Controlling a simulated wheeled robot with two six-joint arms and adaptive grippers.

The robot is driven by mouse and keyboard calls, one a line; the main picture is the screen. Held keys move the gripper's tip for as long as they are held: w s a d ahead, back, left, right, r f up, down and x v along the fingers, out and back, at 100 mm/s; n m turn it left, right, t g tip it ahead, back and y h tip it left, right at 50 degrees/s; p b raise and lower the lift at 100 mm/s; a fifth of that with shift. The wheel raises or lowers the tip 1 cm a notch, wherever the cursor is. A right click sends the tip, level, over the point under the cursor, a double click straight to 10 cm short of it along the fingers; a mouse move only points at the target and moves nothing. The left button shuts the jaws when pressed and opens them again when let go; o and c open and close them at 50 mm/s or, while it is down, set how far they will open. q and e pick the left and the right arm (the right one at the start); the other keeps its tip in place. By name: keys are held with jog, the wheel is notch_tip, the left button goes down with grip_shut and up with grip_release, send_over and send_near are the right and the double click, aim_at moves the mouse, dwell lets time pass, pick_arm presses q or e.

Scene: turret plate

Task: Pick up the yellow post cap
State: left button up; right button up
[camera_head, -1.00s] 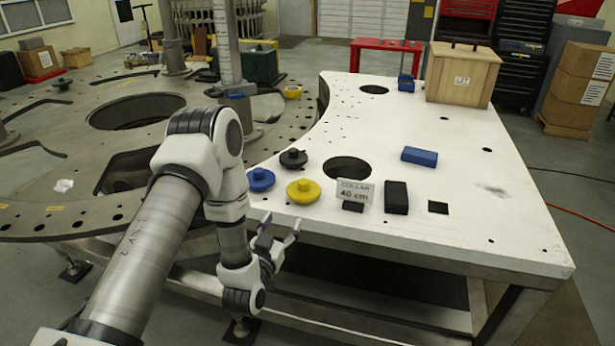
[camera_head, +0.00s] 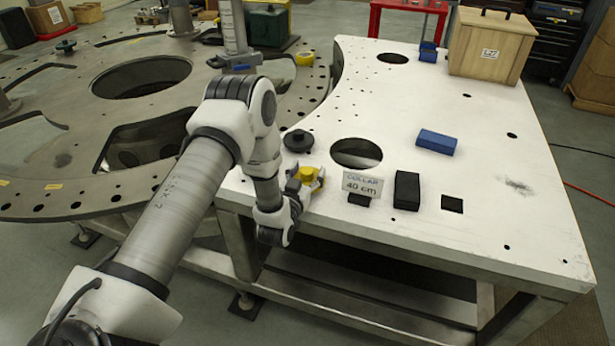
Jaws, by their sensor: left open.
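The yellow post cap (camera_head: 308,174) is a round disc with a raised knob, near the front edge of the white table (camera_head: 480,215). My left gripper (camera_head: 304,181) is at the cap, its fingers open on either side of the knob. The gripper and wrist hide part of the disc. I cannot tell whether the fingers touch it. My right gripper is not in view.
A black cap (camera_head: 298,141) sits just behind the yellow one. A "COLLAR 40 cm" sign (camera_head: 362,184), a black block (camera_head: 407,190) and a blue block (camera_head: 436,142) stand to the right. A round hole (camera_head: 356,152) opens nearby. My left arm hides the blue cap's place.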

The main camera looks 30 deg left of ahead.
pick_arm(q)
jog(key=shift+s, duration=0.1)
jog(key=shift+s+r, duration=0.1)
jog(key=shift+r, duration=0.05)
jog(key=c, duration=0.5)
grip_shut()
